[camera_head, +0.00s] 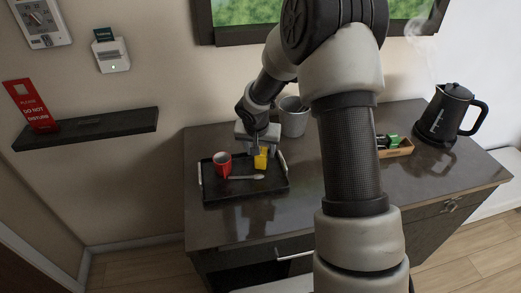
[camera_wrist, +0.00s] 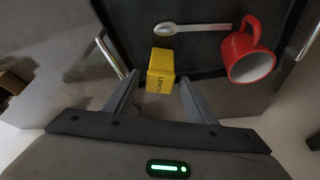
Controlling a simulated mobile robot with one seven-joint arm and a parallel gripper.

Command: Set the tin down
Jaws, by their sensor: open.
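The yellow tin (camera_head: 261,159), marked with dark lettering, is on the black tray (camera_head: 225,194) on the vanity top. In the wrist view the tin (camera_wrist: 160,70) lies at the mouth of my gripper (camera_wrist: 158,82), whose two fingers are spread with a gap on each side of it. In the head view my gripper (camera_head: 256,149) is over the back part of the tray, close to the tin. The arm hides part of the gripper there. The tin looks upright.
A red mug (camera_head: 222,164) and a spoon (camera_head: 246,177) are on the tray near the tin. A grey bucket (camera_head: 293,118) stands behind. A steaming black kettle (camera_head: 449,113) and a wooden box (camera_head: 398,148) are to the right. The vanity front is clear.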

